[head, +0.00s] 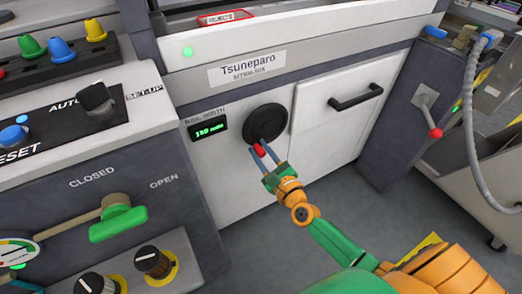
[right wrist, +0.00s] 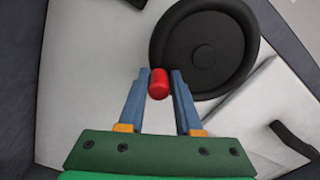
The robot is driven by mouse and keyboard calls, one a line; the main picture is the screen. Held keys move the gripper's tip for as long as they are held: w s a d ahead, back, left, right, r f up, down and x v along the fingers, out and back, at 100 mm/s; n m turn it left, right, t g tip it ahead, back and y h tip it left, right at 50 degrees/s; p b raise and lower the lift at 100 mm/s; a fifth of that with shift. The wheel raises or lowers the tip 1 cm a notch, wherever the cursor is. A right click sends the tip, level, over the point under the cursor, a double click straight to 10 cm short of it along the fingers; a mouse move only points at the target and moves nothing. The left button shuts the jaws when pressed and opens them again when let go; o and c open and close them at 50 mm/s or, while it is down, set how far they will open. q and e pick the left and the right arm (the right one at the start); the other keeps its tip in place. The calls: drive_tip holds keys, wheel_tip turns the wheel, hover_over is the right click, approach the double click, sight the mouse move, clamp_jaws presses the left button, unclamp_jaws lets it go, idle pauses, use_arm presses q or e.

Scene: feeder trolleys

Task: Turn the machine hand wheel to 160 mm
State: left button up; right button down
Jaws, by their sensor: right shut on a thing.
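The hand wheel (head: 265,119) is a black disc on the white front panel of the machine. It also shows in the right wrist view (right wrist: 205,52). Its red handle knob (head: 259,150) sits at the wheel's lower edge. My right gripper (right wrist: 159,80) is shut on the knob, with one blue finger on each side of it. A small dark display (head: 208,128) left of the wheel shows green figures in mm; the digits are too small to read surely. My left gripper is not in view.
A drawer or door with a black handle (head: 355,97) is right of the wheel. A lever with a red ball (head: 435,133) is farther right. At the left stands a control panel with a green valve handle (head: 118,222) and knobs. The grey floor (head: 300,262) below is open.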

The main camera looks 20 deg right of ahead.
drive_tip(key=shift+f, duration=0.1)
drive_tip(key=c, duration=0.6)
unclamp_jaws()
drive_tip(key=shift+w, duration=0.1)
drive_tip(key=shift+c, duration=0.2)
drive_tip(key=s, duration=0.7)
drive_tip(key=shift+s+d, duration=0.1)
drive_tip(key=shift+d, duration=0.15)
